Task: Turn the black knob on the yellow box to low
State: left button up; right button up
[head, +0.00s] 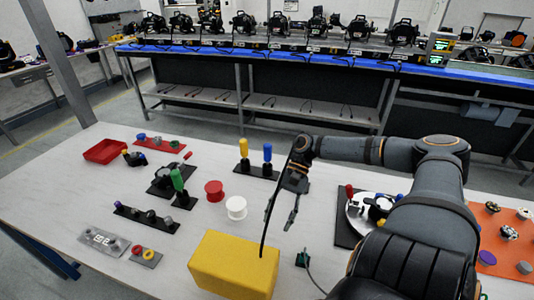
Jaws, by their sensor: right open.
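The yellow box (222,270) stands near the front edge of the white table, left of my right arm. I cannot make out a black knob on the faces of the box that show. My right gripper (279,220) comes in from the right, behind and above the box's right end. Its fingers point down, apart, with nothing seen between them. A thin dark curved strip runs down beside the gripper to the box's top right; I cannot tell whether it touches. My left gripper is out of view.
A small dark green piece with a cable (303,258) lies right of the box. White (236,208) and red (214,191) spools stand behind it. Panels with knobs and levers, a red tray (105,151) and an orange board (505,240) are farther out.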

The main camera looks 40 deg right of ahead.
jog(key=b+x, duration=0.4)
jog(key=x, duration=0.4)
jog(key=shift+a+f, duration=0.1)
jog(key=shift+f, duration=0.2)
jog(key=shift+s+a+f, duration=0.15)
jog(key=shift+a, duration=0.2)
jog(key=shift+c, duration=0.4)
grip_shut()
